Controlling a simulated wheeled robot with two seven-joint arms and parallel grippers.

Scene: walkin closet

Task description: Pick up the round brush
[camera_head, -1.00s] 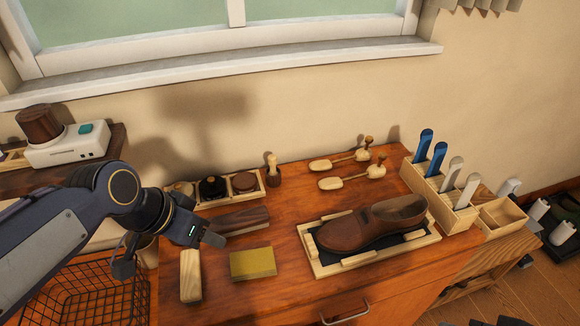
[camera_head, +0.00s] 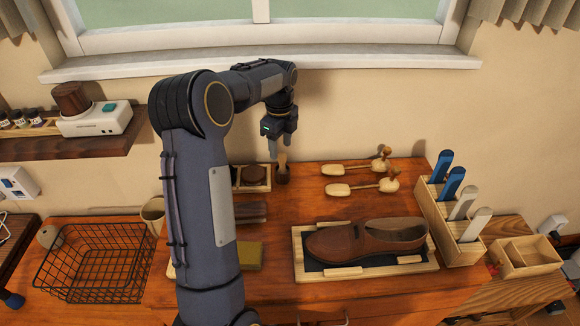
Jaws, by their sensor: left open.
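The round brush (camera_head: 282,173) stands upright on the wooden cabinet top, near the wall, with a dark round base and a pale wooden handle. It is just right of a tray of round tins. My left gripper (camera_head: 278,150) is open and points down directly over the brush in the picture. Its fingertips are close to the handle's top and partly cover it. I cannot tell whether the fingers are around the handle or only above it. My right gripper is not in view.
The tin tray (camera_head: 237,184) is partly hidden by my left arm. A brown shoe (camera_head: 365,238) lies on a framed tray (camera_head: 430,262). Two shoe trees (camera_head: 350,188) lie right of the brush. A brush rack (camera_head: 453,240) stands right. A wire basket (camera_head: 95,262) is left.

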